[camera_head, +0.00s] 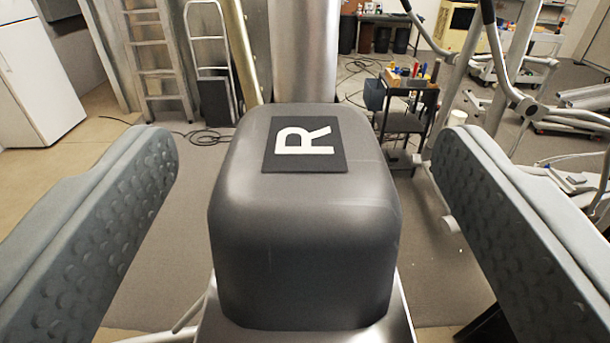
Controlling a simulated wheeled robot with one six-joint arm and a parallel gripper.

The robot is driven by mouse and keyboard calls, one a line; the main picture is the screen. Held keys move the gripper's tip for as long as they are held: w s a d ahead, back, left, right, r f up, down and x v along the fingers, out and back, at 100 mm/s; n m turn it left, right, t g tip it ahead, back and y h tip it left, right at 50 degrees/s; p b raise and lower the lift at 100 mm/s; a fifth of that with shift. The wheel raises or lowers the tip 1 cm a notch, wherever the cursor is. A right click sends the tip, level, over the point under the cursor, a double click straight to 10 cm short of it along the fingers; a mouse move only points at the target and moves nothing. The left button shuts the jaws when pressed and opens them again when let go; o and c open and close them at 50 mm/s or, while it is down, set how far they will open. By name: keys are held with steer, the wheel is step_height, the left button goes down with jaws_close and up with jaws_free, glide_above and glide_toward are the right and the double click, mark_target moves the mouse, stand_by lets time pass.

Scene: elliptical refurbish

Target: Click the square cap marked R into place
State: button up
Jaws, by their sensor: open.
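The square cap marked R (305,250) is a dark grey block with rounded edges, in the middle of the view. A black label with a white R (303,145) is on its top, the letter turned sideways. The cap sits over a grey metal part (396,318) below it; whether it is fully seated I cannot tell. My gripper (305,185) is open, with one padded finger to the left of the cap and one to the right. Floor shows between each finger and the cap, and neither finger appears to touch it.
A shiny metal column (303,50) rises just behind the cap. Grey machine tubes (507,70) stand at the right. A black cart with tools (408,105), a ladder (155,60), a hand truck (210,65) and a white fridge (38,75) are farther back. Cables lie on the floor.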

steer(key=s, duration=1.7)
steer(key=s+f, duration=3.2)
steer(key=shift+s+g, duration=0.3)
